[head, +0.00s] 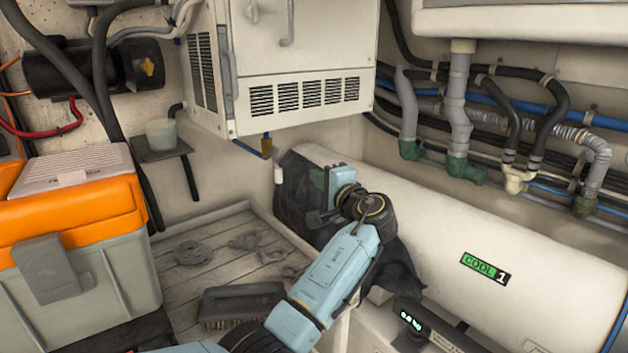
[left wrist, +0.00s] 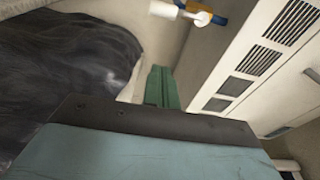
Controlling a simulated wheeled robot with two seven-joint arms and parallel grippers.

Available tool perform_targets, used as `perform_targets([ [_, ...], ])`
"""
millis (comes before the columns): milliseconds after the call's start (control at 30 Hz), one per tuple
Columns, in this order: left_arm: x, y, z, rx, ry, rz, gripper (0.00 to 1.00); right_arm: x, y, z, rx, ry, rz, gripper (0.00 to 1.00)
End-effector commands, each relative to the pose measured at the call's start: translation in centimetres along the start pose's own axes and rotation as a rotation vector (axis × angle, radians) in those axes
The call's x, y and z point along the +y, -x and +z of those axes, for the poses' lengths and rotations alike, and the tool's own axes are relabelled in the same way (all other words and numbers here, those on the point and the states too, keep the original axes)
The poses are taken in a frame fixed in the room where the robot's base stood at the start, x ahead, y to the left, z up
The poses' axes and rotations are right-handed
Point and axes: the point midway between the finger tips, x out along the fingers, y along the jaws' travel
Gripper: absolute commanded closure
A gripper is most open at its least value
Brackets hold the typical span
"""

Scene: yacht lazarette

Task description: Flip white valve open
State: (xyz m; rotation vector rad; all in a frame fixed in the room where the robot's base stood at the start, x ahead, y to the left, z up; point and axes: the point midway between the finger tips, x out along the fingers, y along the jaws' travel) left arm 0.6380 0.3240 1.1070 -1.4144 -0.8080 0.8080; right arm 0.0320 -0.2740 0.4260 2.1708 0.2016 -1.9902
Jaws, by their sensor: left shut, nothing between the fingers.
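The white valve handle (head: 278,173) hangs below a brass fitting (head: 267,147) on a blue pipe, under the front corner of the white cabinet. In the left wrist view the white handle (left wrist: 163,9) lies roughly level at the top edge, beside the brass fitting (left wrist: 202,19). My left gripper (head: 317,180) is to the right of the handle in the head view and apart from it. Its green fingers (left wrist: 160,88) are shut and empty, below the handle in the wrist view. My right gripper is not in view.
The vented white cabinet (head: 300,60) overhangs the valve. An orange-lidded box (head: 85,250) stands left. A brush (head: 240,302) lies on the slatted floor (head: 225,235).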

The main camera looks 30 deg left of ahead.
Motion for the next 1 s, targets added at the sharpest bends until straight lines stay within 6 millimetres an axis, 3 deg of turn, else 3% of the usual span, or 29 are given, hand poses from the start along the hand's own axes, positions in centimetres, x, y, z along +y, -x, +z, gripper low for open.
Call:
perform_targets([
  [100,-0.1,-2.6,0.1,-0.004,0.0,-0.001,1.0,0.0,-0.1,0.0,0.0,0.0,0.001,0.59],
  [400,0.0,-7.8,0.1,-0.003,-0.001,0.0,1.0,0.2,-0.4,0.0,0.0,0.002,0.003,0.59],
  [767,0.0,-6.5,2.9,-0.001,0.001,0.0,1.0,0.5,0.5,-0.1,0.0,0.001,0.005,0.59],
  [1000,0.0,-6.2,3.8,0.0,0.001,0.001,1.0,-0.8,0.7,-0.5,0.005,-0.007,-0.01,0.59],
])
